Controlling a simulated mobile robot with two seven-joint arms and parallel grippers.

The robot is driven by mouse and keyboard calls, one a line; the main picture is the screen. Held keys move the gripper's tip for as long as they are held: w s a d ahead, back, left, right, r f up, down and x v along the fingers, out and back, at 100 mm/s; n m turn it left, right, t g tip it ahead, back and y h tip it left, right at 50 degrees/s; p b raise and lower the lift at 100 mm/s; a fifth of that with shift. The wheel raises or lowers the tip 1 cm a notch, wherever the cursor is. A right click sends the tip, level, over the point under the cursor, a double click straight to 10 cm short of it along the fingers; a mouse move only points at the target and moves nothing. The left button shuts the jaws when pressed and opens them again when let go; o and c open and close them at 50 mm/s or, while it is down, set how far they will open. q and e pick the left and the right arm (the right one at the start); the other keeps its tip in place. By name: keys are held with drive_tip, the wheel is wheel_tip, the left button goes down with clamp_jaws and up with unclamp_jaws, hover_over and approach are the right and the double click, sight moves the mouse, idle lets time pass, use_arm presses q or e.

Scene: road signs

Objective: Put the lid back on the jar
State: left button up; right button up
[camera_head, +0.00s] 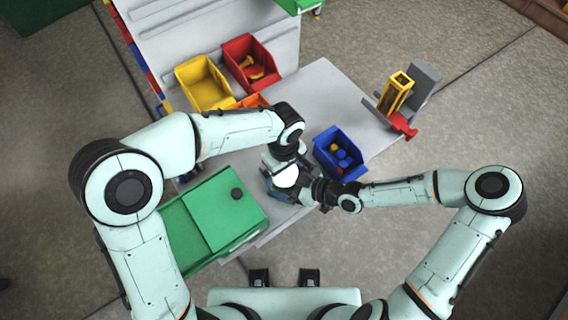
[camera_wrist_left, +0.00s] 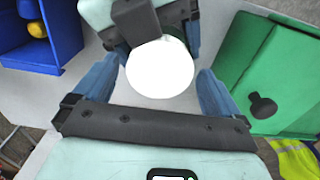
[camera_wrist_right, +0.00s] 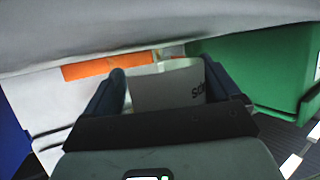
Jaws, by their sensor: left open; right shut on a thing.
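A pale jar (camera_wrist_right: 168,90) with dark lettering stands between the fingers of my right gripper (camera_wrist_right: 165,80), which is shut on it. A plain white round top (camera_wrist_left: 160,67) shows in the left wrist view, and in the head view (camera_head: 286,176). I cannot tell whether this white disc is the lid lying on the jar or the jar's own top. My left gripper (camera_wrist_left: 157,75) is open, with its blue fingers on either side of the white disc. No separate lid shows elsewhere. The left arm's wrist hides part of the place in the head view.
A green box (camera_head: 190,235) with a dark knob stands left of the grippers. A blue bin (camera_head: 340,152) with small parts is close on the right. Yellow (camera_head: 205,85) and red (camera_head: 250,62) bins stand behind. A yellow lantern-like object (camera_head: 397,92) is at the table's right end.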

use_arm(q)
drive_tip(key=shift+c, duration=0.3)
drive_tip(key=c, duration=1)
drive_tip(key=o, duration=1.1)
drive_tip(key=shift+r, duration=2.3)
drive_tip(key=shift+c, duration=0.2)
wheel_tip(320, 180, up, 4)
drive_tip(key=shift+f, duration=0.25)
drive_tip(key=shift+f, duration=0.1)
drive_tip(key=shift+f, duration=3.95)
